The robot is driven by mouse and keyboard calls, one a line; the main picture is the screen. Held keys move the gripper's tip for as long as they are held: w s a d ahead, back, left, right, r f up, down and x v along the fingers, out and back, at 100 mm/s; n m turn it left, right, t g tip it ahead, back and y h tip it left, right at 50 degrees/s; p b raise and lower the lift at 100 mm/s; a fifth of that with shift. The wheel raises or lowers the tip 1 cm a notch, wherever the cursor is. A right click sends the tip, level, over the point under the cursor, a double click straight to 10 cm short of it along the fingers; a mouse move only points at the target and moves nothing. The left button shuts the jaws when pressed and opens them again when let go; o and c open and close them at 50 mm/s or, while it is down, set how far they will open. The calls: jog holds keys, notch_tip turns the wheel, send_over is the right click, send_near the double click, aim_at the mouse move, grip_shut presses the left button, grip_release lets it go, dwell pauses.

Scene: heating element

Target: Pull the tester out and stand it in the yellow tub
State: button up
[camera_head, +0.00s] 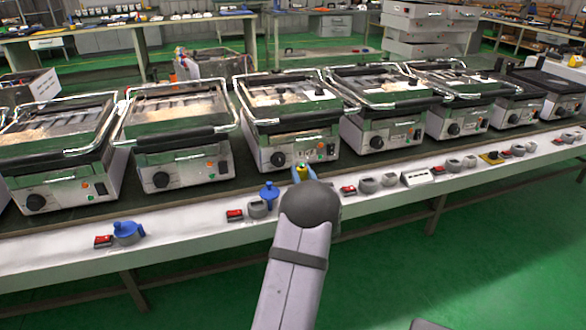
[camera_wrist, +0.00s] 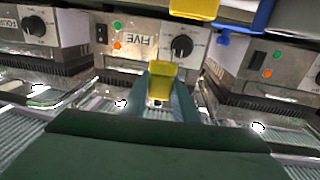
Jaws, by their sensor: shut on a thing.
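My gripper (camera_head: 302,170) is in front of the third grill from the left, above the white front ledge. In the wrist view my gripper (camera_wrist: 160,95) has its dark fingers shut on a small yellow piece, apparently the tester (camera_wrist: 161,70). A bit of it shows yellow-green between the fingertips in the head view (camera_head: 302,167). The grill panel marked FIVE (camera_wrist: 140,38) lies just behind it. I cannot tell whether the tester still touches anything. Another yellow object (camera_wrist: 195,8) is cut off at the top of the wrist view. I cannot clearly identify the yellow tub.
Several contact grills (camera_head: 180,140) stand in a row on the long bench. Its white ledge (camera_head: 185,231) carries red switches (camera_head: 235,215), grey round pieces and blue-topped pieces (camera_head: 127,229). A small yellow item (camera_head: 491,158) lies farther right. Green floor (camera_head: 490,230) is clear in front.

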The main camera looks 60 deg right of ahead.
jog(key=shift+w+a+r+n+t+y, duration=0.1)
jog(key=shift+w+r+n+t+y, duration=0.1)
jog(key=shift+w+r, duration=0.35)
jog(key=shift+w+a+r+n+t+y, duration=0.1)
jog(key=shift+w+r+n+t+y, duration=0.15)
jog(key=shift+r, duration=0.4)
jog(key=shift+w+a+r+t, duration=0.2)
jog(key=shift+w+r+t, duration=0.05)
jog(key=shift+w+r, duration=0.1)
jog(key=shift+f+b, duration=2)
jog(key=shift+f, duration=0.9)
jog(key=shift+f+b, duration=1.55)
jog(key=shift+f, duration=0.8)
jog(key=o, duration=1.1)
jog(key=shift+p+v, duration=0.65)
jog(key=shift+v, duration=3.05)
